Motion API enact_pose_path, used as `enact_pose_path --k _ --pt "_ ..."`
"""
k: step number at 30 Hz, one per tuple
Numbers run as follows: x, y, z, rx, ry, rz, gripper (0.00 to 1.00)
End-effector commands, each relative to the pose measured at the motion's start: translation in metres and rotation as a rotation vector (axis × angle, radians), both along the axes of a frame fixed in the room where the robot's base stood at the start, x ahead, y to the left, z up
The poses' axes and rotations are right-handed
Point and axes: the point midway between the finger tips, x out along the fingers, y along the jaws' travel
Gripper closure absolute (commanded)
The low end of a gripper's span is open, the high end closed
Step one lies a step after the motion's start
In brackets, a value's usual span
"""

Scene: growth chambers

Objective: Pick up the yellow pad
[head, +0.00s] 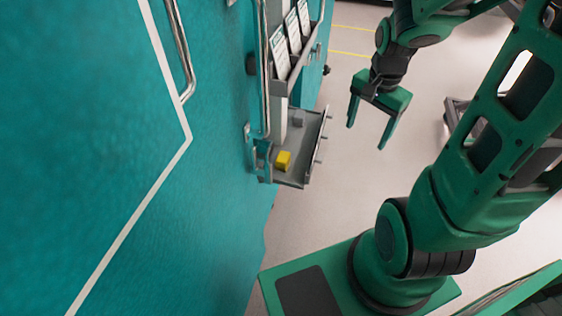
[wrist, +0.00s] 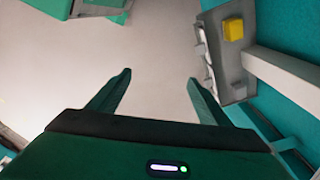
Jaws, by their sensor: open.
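The yellow pad (head: 283,160) is a small yellow block. It lies on a grey tray (head: 296,180) fixed low on the side of the teal cabinet. In the wrist view the pad (wrist: 233,27) is at the upper right, on the tray (wrist: 219,50). My gripper (head: 367,137) is open and empty, to the right of the tray and apart from it. In the wrist view its two fingers (wrist: 158,76) point up the picture, with only floor between them, and the pad is beyond and to the right of the right finger.
A small grey block (head: 298,118) lies at the tray's far end. A grey bar (head: 281,118) stands by the tray. Above are a rack of white labelled cards (head: 292,30) and a vertical handle (head: 263,80). The teal cabinet wall (head: 190,200) fills the left. The floor (head: 335,180) right of the tray is clear.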

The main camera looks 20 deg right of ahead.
Motion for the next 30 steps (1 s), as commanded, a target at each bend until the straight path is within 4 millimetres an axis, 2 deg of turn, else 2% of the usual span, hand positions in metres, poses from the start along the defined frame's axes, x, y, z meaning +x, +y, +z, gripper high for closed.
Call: enact_pose_path --k 1,6,12,15,21,30 --pt "0.014 0.005 -0.015 0.018 -0.005 -0.061 0.28" --pt "0.061 0.034 -0.061 0.103 -0.05 -0.312 0.28" --pt "0.107 0.08 -0.115 0.259 -0.072 -0.628 0.28" --pt "0.124 0.102 -0.136 0.339 -0.067 -0.776 0.28" --pt "0.143 0.134 -0.16 0.455 -0.042 -0.981 0.28" --pt "0.152 0.148 -0.177 0.492 -0.029 -1.05 0.28"
